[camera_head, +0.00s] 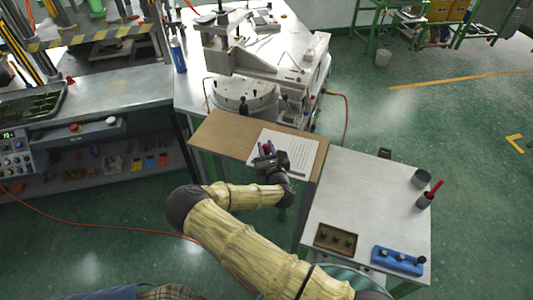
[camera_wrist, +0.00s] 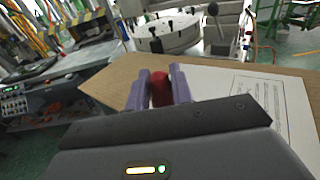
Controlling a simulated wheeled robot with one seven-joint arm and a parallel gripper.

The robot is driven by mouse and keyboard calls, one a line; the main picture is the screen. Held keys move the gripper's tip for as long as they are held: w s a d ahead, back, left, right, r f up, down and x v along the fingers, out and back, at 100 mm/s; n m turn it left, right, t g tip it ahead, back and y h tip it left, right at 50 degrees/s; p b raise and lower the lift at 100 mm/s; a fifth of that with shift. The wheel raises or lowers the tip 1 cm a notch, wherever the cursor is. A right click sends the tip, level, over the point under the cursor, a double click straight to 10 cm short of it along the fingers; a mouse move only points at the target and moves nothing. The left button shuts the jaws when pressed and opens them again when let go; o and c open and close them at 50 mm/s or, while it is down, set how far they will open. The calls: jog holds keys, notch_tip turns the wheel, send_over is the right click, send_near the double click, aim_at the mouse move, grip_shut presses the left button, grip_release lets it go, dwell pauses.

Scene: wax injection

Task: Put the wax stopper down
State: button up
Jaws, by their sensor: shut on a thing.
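My gripper (camera_head: 266,150) is shut on a red piece, which I take to be the wax stopper (camera_wrist: 160,89). In the wrist view the stopper sits between the two purple-grey fingers (camera_wrist: 159,83), with its lower part hidden by the gripper body. In the head view my gripper is over the brown board (camera_head: 218,132), near the left edge of the white printed sheet (camera_head: 298,152). I cannot tell whether the stopper touches the board. The board also shows in the wrist view (camera_wrist: 118,83), below and around the fingers.
A round metal turntable (camera_head: 243,95) and its machine stand behind the board. The grey side table (camera_head: 365,205) at right holds a brown tray (camera_head: 336,240), a blue holder (camera_head: 397,261) and a cup (camera_head: 425,200). The left part of the board is bare. A press stands at left.

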jog(key=shift+s+a, duration=0.1)
jog(key=shift+a, duration=0.05)
jog(key=shift+f, duration=0.2)
jog(key=shift+f+p, duration=0.5)
jog(key=shift+f, duration=1.2)
jog(key=o, duration=0.5)
jog(key=shift+d+f, duration=0.1)
jog(key=shift+d, duration=0.1)
jog(key=o, duration=0.5)
jog(key=shift+a, duration=0.1)
